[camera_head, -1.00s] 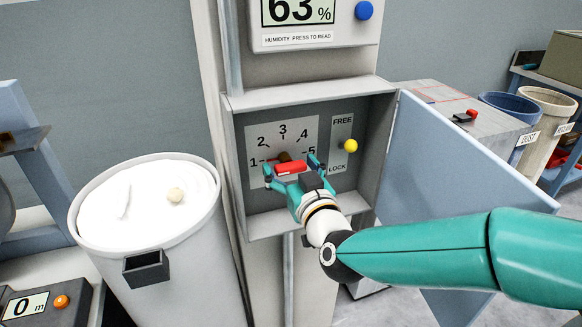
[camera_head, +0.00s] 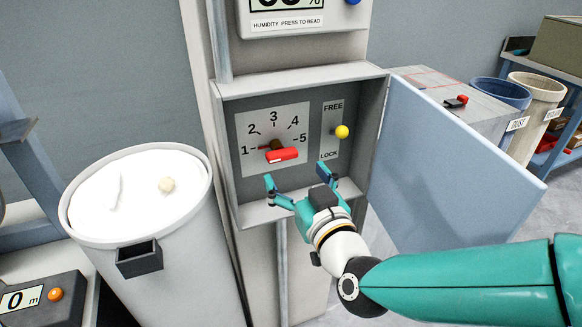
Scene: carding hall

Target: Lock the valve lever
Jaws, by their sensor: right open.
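The red valve lever (camera_head: 283,155) sits on a brown hub in front of a white dial plate marked 1 to 5. Its pointer lies by the 1. To its right is a lock plate (camera_head: 330,143) marked FREE at the top and LOCK at the bottom. Its yellow knob (camera_head: 342,131) stands between the two words, nearer FREE. My right gripper (camera_head: 297,179) is open and empty, just below the red lever and apart from it, at the lower edge of the open box (camera_head: 230,165). My left gripper is not in view.
The box door (camera_head: 440,165) hangs open to the right, beside my right arm. A bin of white material (camera_head: 140,255) stands at the left. A humidity display (camera_head: 290,20) is above the box. Labelled bins and a grey bench are at the back right.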

